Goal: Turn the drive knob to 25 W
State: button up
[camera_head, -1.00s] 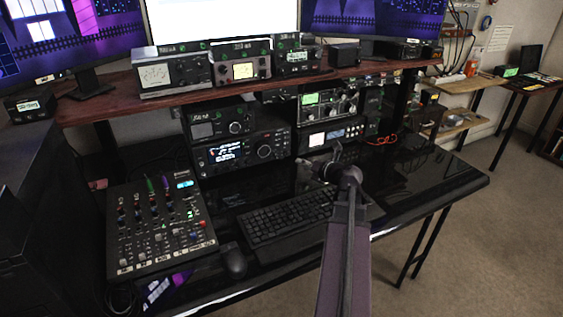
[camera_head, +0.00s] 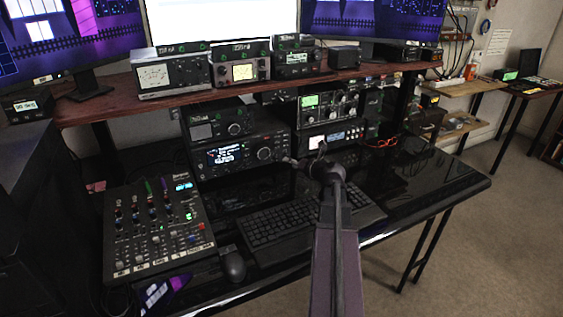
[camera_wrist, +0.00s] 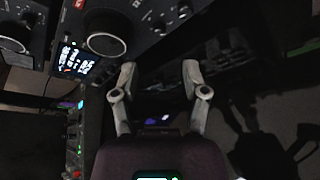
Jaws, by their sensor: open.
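A black transceiver (camera_head: 205,170) with a lit display sits on the desk below the shelf, and its large knob (camera_head: 264,153) faces me. In the wrist view the same kind of lit display (camera_wrist: 75,62) and a large round knob (camera_wrist: 107,35) show at the upper left, with small knobs (camera_wrist: 158,28) to their right. I cannot read which knob is the drive knob. My gripper (camera_wrist: 158,72) is open and empty, its two fingers apart. It is in front of the equipment and apart from the knobs. In the head view my arm hides part of it.
A keyboard (camera_head: 285,225), a mouse (camera_head: 233,265) and a mixer (camera_head: 155,225) lie on the glossy black desk (camera_head: 430,190). More radios (camera_head: 328,108) stand right of the transceiver. A wooden shelf (camera_head: 110,105) above holds meters and monitors. The desk's right side is fairly clear.

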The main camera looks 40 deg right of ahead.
aim_at(277, 159)
jog(key=b+x, duration=0.1)
jog(key=x, duration=0.6)
jog(key=shift+w+f+b, duration=0.1)
jog(key=shift+w+b, duration=0.2)
jog(key=shift+b, duration=0.05)
